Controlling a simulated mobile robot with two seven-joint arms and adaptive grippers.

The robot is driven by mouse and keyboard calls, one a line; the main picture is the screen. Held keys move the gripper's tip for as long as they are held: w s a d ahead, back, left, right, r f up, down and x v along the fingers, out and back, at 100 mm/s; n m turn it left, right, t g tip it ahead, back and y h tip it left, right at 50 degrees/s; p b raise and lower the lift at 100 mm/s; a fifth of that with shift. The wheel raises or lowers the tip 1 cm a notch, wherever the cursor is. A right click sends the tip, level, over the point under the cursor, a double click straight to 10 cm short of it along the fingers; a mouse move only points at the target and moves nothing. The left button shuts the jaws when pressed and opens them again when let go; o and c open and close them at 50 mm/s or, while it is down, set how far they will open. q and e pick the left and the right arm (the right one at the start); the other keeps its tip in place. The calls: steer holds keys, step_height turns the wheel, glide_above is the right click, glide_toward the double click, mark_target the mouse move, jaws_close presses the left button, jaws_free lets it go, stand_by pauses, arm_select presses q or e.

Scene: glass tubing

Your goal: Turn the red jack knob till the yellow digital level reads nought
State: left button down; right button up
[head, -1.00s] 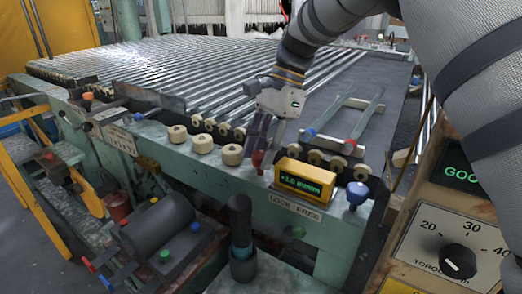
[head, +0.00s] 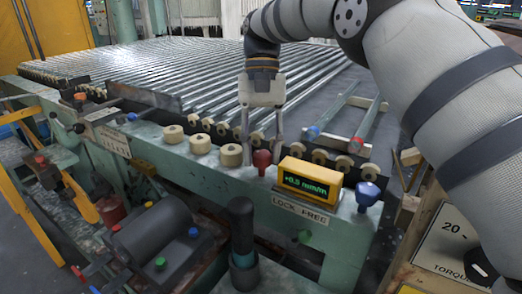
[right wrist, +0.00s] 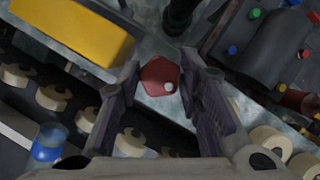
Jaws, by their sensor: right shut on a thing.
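The red jack knob (head: 262,160) stands on the green machine frame, just left of the yellow digital level (head: 310,178). The level's green display seems to read +0.5 mm/m. My right gripper (head: 263,152) comes down from above with a finger on either side of the knob and is shut on it. In the right wrist view the red knob (right wrist: 160,76), with a pale spot on it, sits between the two fingertips. The yellow level's casing (right wrist: 75,35) lies at upper left there; its display is hidden. My left gripper is not in view.
Pale rollers (head: 230,155) line the frame to the left. Glass tubes (head: 190,80) lie behind. A torque dial panel (head: 450,243) is at lower right.

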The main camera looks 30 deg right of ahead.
steer(key=n+h, duration=0.1)
steer(key=n, duration=0.2)
steer(key=shift+a+n+g, duration=0.1)
steer(key=shift+n+g, duration=0.2)
steer(key=shift+g, duration=0.1)
steer(key=n+h, duration=0.1)
steer(key=n, duration=0.2)
steer(key=shift+n+h, duration=0.3)
steer(key=n, duration=0.2)
steer(key=n+h+p, duration=0.1)
steer(key=n, duration=0.1)
steer(key=shift+s+a+r+t+h, duration=0.1)
steer(key=shift+t+h, duration=0.2)
steer(key=shift+t, duration=0.1)
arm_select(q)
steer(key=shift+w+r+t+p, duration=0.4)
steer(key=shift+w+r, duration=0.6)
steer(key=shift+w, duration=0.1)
arm_select(e)
steer(key=shift+n+h, duration=0.5)
steer(key=shift+n, duration=1.1)
steer(key=shift+t, duration=0.3)
steer(key=o, duration=1.1)
